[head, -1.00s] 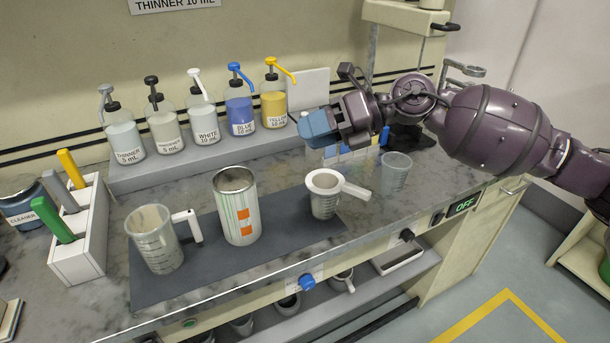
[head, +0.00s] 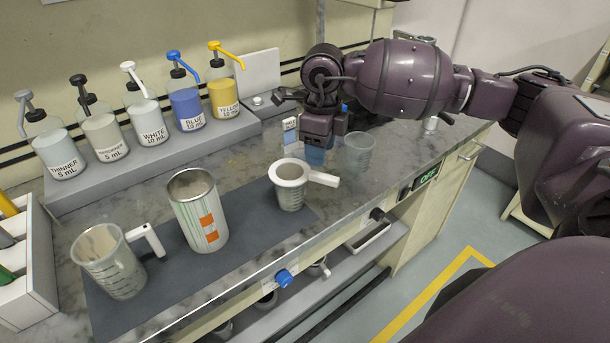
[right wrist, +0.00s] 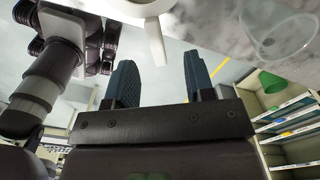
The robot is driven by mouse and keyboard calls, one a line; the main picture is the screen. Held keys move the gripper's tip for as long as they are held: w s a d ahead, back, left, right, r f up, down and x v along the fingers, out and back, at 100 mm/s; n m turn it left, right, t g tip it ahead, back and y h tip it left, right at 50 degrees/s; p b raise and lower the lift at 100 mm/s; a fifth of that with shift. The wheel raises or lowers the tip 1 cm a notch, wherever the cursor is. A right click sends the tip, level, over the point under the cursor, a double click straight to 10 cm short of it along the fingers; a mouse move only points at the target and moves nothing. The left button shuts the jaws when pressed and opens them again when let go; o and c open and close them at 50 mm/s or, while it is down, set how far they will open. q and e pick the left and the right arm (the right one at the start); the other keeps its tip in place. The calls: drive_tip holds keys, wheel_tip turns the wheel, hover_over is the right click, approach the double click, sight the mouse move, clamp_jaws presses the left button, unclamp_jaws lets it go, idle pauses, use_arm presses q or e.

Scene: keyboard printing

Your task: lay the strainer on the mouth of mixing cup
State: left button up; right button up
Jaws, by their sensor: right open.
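The white strainer (head: 288,173), a ring with a straight handle, rests on the mouth of a graduated cup (head: 291,197) on the dark mat. Its white handle (head: 323,179) points right. The strainer also shows at the top of the right wrist view (right wrist: 155,40). A second graduated cup (head: 118,272) with a white handle stands upright at the mat's left end. Which cup is the mixing cup I cannot tell. My right gripper (head: 315,154) points down just behind the strainer's handle. Its fingers (right wrist: 160,82) are apart and empty. My left gripper does not show.
A clear cup (head: 358,155) stands close to the right of my right gripper. A can with orange marks (head: 200,215) stands between the graduated cups. Several pump bottles (head: 187,108) line the back shelf. A white holder (head: 38,275) is at left. The counter's front edge is near.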

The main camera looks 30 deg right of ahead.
sight(320, 174)
wheel_tip(320, 174, down, 4)
drive_tip(key=shift+r, duration=0.15)
drive_tip(key=shift+s+a+f, duration=0.1)
drive_tip(key=shift+s+f, duration=0.05)
drive_tip(key=shift+f, duration=1.1)
drive_tip(key=shift+s+a+f, duration=0.1)
drive_tip(key=shift+s+f, duration=0.05)
drive_tip(key=shift+f, duration=1.1)
clamp_jaws()
